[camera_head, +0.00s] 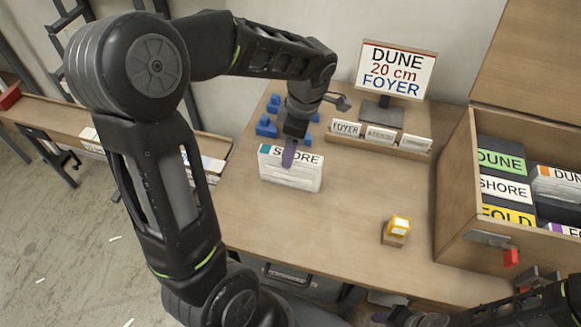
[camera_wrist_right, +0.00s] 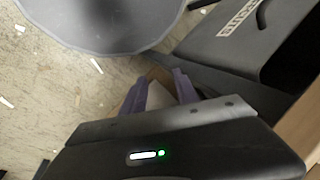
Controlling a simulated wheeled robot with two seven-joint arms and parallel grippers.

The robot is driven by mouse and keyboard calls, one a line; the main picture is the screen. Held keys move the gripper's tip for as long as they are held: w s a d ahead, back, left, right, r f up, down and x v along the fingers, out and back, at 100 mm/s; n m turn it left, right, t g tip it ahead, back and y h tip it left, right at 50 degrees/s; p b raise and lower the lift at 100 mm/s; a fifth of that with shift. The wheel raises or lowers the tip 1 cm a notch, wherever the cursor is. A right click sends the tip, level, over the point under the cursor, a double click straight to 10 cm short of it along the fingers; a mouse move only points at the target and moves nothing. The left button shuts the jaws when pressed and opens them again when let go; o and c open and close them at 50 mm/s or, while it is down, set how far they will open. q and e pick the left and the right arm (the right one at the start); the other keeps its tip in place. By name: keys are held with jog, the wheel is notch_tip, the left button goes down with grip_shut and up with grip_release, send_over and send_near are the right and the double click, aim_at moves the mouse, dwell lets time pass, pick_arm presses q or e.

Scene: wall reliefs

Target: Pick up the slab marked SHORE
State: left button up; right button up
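A white slab marked SHORE (camera_head: 291,178), with a teal patch at its upper left, stands on the table behind the front edge. My left gripper (camera_head: 291,148) points down at its top edge. One purple finger lies over the front face and covers part of the lettering; the other finger is hidden, so its grip is unclear. Another white label marked SHORE (camera_head: 505,190) shows in the wooden crate (camera_head: 455,185) at right, between green DUNE and yellow FOLD labels. My right gripper (camera_wrist_right: 160,88) is open and empty, its two purple fingers apart.
A sign (camera_head: 396,71) reads DUNE, 20 cm, FOYER. Before it, a wooden rack (camera_head: 372,146) carries small cards, one reading FOYER. Several blue blocks (camera_head: 266,127) lie behind the slab. A yellow block (camera_head: 399,225) sits on a small wooden base. The table's middle is clear.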

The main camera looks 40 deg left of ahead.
aim_at(305, 173)
pick_arm(q)
jog(key=f, duration=0.4)
jog(key=shift+a, duration=0.25)
jog(key=shift+s+r, duration=0.1)
jog(key=shift+c, duration=0.2)
grip_shut()
dwell(0.5)
dwell(0.6)
